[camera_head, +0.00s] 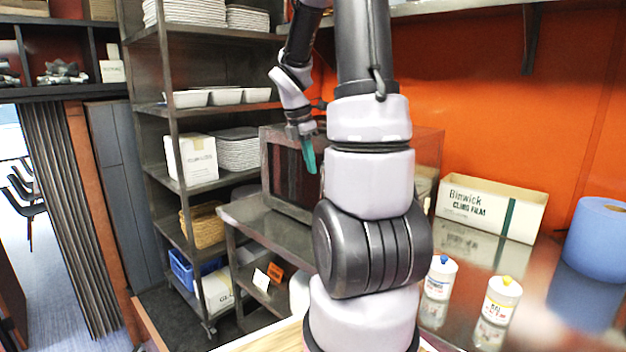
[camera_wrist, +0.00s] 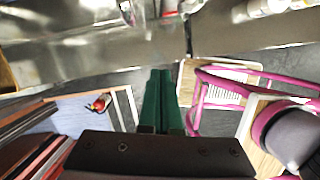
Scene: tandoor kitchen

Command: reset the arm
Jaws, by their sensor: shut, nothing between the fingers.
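My gripper (camera_head: 309,158) hangs at the end of my raised arm, with its green fingers pointing down in front of the microwave-like steel box (camera_head: 285,180). In the wrist view my gripper (camera_wrist: 161,75) shows its green fingers together, with nothing between them. The fingers touch nothing that I can see.
A steel rack (camera_head: 172,115) with plates and bowls stands at the left. At the right, a steel counter holds a Binwick cling film box (camera_head: 490,207), two white bottles, one of them here (camera_head: 502,298), and a blue roll (camera_head: 598,240). The wrist view shows a pink-framed chair (camera_wrist: 262,125).

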